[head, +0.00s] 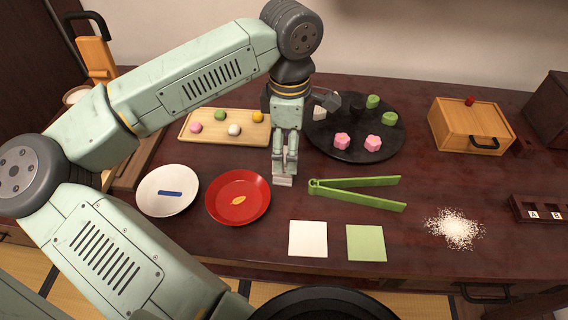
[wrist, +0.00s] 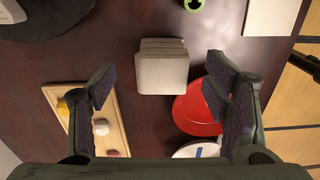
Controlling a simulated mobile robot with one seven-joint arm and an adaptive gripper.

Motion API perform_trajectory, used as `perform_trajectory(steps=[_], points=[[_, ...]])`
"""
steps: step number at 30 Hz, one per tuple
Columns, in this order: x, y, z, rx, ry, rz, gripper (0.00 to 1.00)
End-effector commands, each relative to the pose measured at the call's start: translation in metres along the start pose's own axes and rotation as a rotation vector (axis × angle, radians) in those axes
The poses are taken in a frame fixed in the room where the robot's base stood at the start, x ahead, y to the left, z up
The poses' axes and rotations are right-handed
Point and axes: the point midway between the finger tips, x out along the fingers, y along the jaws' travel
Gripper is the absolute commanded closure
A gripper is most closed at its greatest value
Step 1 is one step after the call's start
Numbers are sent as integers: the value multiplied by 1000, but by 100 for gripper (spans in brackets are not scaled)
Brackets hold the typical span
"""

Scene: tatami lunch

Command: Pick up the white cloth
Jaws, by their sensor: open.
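A folded, off-white cloth (wrist: 162,72) with several layers lies on the dark table, centred between my fingers in the wrist view. In the head view only its near part (head: 283,181) shows below my fingertips; the rest is hidden by my gripper. My gripper (head: 285,160) points down over the cloth. In the wrist view its fingers (wrist: 158,84) are open and empty, with a gap on either side of the cloth. I cannot tell the exact height of the fingertips above it.
The red plate (head: 238,212) lies close left of the cloth and green tongs (head: 356,196) lie right. The wooden board (head: 194,137) and black tray (head: 349,151) are behind. Flat white (head: 308,238) and green (head: 366,243) squares lie in front. White grains (head: 454,229) are at right.

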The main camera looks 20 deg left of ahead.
Motion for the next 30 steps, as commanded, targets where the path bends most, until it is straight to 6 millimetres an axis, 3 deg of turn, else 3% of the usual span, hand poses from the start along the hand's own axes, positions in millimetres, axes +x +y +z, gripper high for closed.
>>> perform_trajectory(steps=[9, 17, 30], points=[[41, -4, -1, 0, -3, 0, 30], [45, -4, -2, -1, -2, 1, 30], [44, -4, -1, -1, -2, 1, 59]])
